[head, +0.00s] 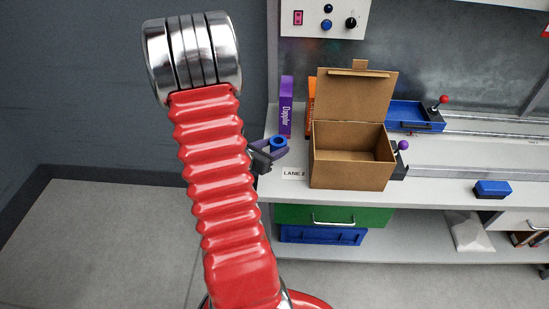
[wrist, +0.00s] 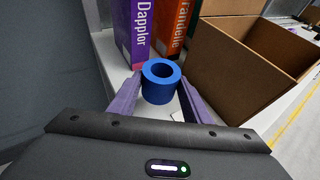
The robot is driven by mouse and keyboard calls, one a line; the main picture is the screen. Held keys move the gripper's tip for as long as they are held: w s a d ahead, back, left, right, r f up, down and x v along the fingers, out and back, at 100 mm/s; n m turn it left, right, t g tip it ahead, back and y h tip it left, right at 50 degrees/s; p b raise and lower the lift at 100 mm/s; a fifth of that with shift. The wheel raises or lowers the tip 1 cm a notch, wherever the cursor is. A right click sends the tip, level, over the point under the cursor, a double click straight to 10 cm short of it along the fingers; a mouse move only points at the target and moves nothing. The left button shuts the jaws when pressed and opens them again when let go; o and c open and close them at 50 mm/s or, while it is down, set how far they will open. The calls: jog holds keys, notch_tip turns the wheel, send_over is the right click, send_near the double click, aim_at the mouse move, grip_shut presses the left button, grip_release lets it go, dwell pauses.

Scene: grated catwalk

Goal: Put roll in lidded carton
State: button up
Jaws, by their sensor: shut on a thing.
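A blue roll (wrist: 161,82) with a hole through it is between the purple fingers of my gripper (wrist: 152,98) in the wrist view. My gripper is shut on it. In the head view the roll (head: 278,142) shows as a small blue ring at my gripper (head: 268,152), left of the carton. The brown lidded carton (head: 352,171) stands on the bench with its lid (head: 356,98) raised at the back. Its inside looks empty from the head view. The carton (wrist: 243,84) is right of the roll in the wrist view. My red arm hides part of the bench's left end.
A purple box (head: 286,107) and an orange box (head: 311,100) stand behind my gripper, left of the lid. A blue tray (head: 414,115) lies behind the carton to the right. A blue block (head: 492,189) lies farther right near the bench's front edge.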

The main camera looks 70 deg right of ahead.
dwell(0.3)
jog(key=shift+f, duration=2.1)
jog(key=shift+f, duration=0.15)
jog(key=o, duration=1.1)
jog(key=v, duration=1.2)
jog(key=shift+w, duration=0.1)
